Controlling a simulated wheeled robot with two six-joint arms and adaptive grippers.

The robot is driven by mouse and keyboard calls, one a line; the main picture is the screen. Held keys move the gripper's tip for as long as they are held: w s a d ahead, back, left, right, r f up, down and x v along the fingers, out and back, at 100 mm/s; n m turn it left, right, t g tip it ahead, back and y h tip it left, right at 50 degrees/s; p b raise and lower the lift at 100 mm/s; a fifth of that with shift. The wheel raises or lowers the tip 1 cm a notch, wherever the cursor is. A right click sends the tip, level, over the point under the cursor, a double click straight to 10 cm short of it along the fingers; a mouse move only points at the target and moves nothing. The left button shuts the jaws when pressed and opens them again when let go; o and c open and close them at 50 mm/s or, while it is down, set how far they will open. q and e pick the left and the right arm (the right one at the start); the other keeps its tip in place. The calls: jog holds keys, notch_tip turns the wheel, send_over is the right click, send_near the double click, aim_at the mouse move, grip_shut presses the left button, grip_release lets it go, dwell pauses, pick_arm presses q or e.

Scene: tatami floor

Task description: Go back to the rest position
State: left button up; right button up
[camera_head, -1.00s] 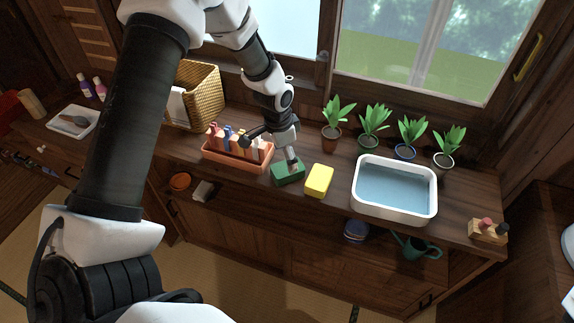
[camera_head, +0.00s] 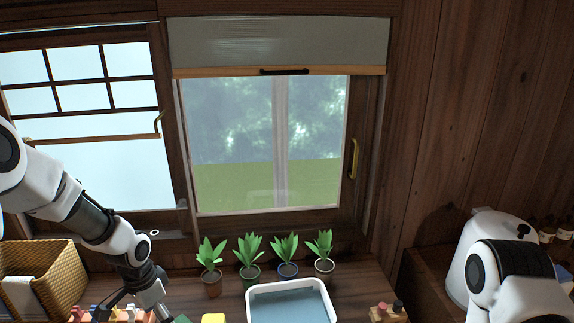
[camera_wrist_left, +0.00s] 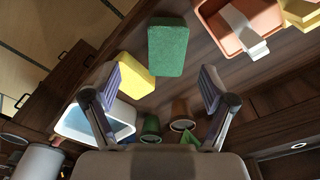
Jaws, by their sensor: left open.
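My left gripper (camera_head: 135,300) is at the bottom left of the head view, over the counter near the planter of pegs. In the left wrist view the left gripper (camera_wrist_left: 160,92) has its fingers wide apart with nothing between the tips. A green block (camera_wrist_left: 167,47) lies on the counter ahead of the fingers, apart from them. A yellow block (camera_wrist_left: 137,73) is beside it. In the head view only the tops of the green block (camera_head: 181,319) and yellow block (camera_head: 213,319) show. My right gripper is not in view.
A white basin of water (camera_head: 290,284) stands right of the blocks, with several potted plants (camera_head: 247,262) behind it. A wicker basket (camera_head: 60,285) is at the left. A wooden holder (camera_head: 388,314) is at the right. Windows rise behind the counter.

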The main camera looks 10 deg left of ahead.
pick_arm(q)
jog(key=s+d+f+n, duration=0.3)
jog(key=s+f, duration=0.6)
jog(key=s, duration=0.4)
jog(key=s+d+f+n+g, duration=0.1)
jog(key=s+d+f+n, duration=0.2)
jog(key=s+d+f, duration=0.3)
jog(key=shift+s+f+g, duration=0.3)
jog(key=shift+s+f, duration=1.65)
jog(key=shift+s, duration=2.2)
jog(key=shift+d, duration=0.1)
